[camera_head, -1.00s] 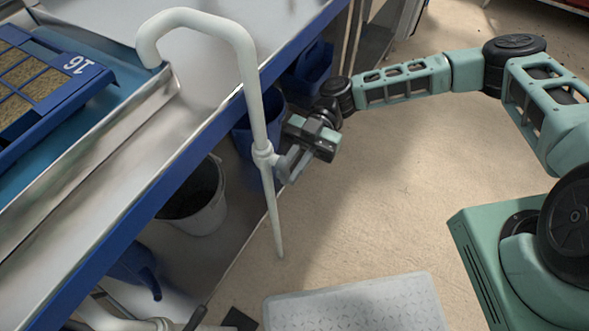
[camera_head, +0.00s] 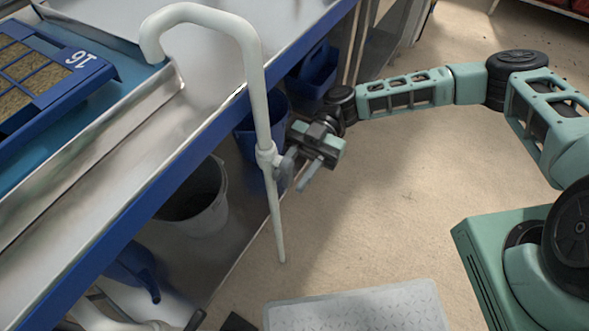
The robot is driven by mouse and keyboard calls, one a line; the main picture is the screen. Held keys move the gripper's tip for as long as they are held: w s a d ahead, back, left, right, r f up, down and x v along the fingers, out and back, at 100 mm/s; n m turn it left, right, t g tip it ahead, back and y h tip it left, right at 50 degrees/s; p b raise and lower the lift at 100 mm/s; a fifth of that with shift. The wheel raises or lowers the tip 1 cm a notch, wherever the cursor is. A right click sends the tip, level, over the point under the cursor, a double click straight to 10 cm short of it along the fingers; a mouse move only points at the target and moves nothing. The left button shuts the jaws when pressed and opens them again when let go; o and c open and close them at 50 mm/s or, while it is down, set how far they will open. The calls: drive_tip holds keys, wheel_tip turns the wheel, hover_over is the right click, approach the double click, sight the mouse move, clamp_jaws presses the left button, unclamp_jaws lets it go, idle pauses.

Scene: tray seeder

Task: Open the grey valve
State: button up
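A white hooked pipe (camera_head: 256,90) stands upright beside the bench. The small grey valve (camera_head: 284,171) sits on its right side, just below a collar. My gripper (camera_head: 299,169) is to the right of the pipe, close to the valve. One grey finger shows clearly, pointing down and left, with a gap between it and the valve. The other finger is partly lost against the valve and pipe. The gripper looks open, with nothing visibly held. Whether the hidden finger touches the valve cannot be told.
A metal bench with a blue edge (camera_head: 104,252) runs along the left, carrying a blue seed tray (camera_head: 92,78). A bucket (camera_head: 205,211) and blue containers (camera_head: 322,77) stand under it. A grey step (camera_head: 355,308) lies at the bottom. The floor (camera_head: 400,200) right of the pipe is clear.

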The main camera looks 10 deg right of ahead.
drive_tip(key=shift+w, duration=0.1)
drive_tip(key=b+v, duration=0.1)
drive_tip(key=v, duration=1.6)
drive_tip(key=shift+d, duration=0.2)
drive_tip(key=shift+r, duration=0.1)
